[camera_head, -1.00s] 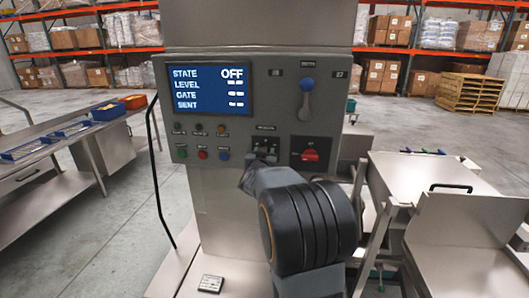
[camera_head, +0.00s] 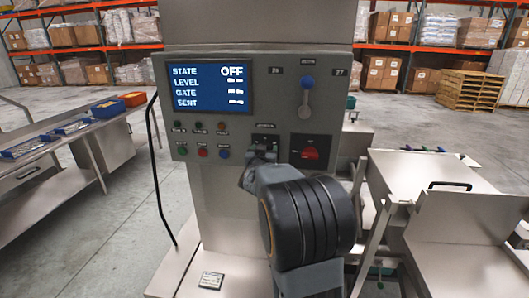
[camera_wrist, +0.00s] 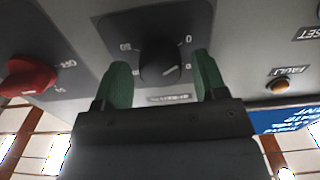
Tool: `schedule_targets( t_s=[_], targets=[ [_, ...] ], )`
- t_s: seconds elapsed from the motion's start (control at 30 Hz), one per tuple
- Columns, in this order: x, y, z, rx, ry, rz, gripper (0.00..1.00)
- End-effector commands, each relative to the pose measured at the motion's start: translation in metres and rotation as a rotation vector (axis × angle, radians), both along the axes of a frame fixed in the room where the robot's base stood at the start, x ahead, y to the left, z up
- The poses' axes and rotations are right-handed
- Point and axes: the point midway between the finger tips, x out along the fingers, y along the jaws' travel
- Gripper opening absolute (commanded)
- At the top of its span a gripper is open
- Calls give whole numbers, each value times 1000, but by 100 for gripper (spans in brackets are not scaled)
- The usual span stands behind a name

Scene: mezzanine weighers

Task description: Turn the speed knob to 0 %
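The speed knob (camera_wrist: 160,62) is a round black knob with a light pointer line, on a dark plate in the upside-down wrist view. A "0" mark shows at its upper right and what looks like "50" at its upper left. The pointer line slants to the knob's lower right side, not at the 0 mark. My gripper (camera_wrist: 163,80) is open, with one green finger on each side of the knob and a narrow gap to each. In the head view my gripper (camera_head: 262,152) is at the knob's plate and my arm hides most of the knob.
A red rotary switch (camera_head: 310,153) sits right of the knob, and a blue-tipped lever (camera_head: 306,97) above it. Several small buttons (camera_head: 203,151) lie left. The display (camera_head: 209,88) reads STATE OFF. A steel bench (camera_head: 95,140) stands at left, steel bins (camera_head: 430,185) at right.

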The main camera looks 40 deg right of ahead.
Motion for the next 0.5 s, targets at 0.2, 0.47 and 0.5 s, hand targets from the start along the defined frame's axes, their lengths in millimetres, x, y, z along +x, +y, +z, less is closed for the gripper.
schedule_targets(
  t_s=[0.2, 0.47, 0.5],
  targets=[
    [0, 0, 0, 1, -1, 0, 68],
    [-15, 15, -1, 1, -3, 2, 68],
    [-21, 20, -1, -1, -4, 2, 68]
  ],
)
